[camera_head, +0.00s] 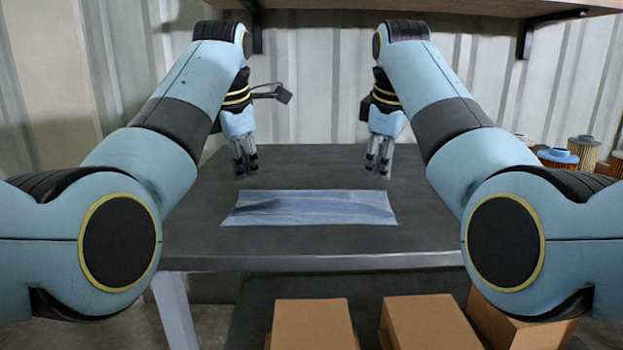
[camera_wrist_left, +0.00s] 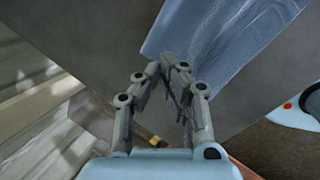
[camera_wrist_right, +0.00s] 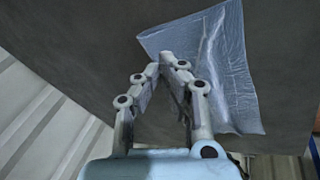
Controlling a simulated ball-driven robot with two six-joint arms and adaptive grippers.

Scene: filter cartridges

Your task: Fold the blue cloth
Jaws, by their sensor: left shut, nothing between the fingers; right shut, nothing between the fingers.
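The blue cloth (camera_head: 300,209) lies on the dark table as a wide, shallow strip with a darker crease along its length. Its left end shows in the left wrist view (camera_wrist_left: 215,45) and its right end in the right wrist view (camera_wrist_right: 222,70). My left gripper (camera_head: 245,175) is shut and empty, above the table near the cloth's far left corner. My right gripper (camera_head: 380,174) is shut and empty, above the table near the far right corner. In the wrist views the fingertips of the left (camera_wrist_left: 167,60) and right (camera_wrist_right: 168,57) grippers overlap the cloth's edge; contact cannot be told.
The dark table (camera_head: 200,245) is bare around the cloth. Cardboard boxes (camera_head: 312,325) stand below its front edge. Filter cartridges (camera_head: 557,158) stand at the right, partly behind my right arm. A wooden shelf (camera_head: 450,6) hangs on the wall above.

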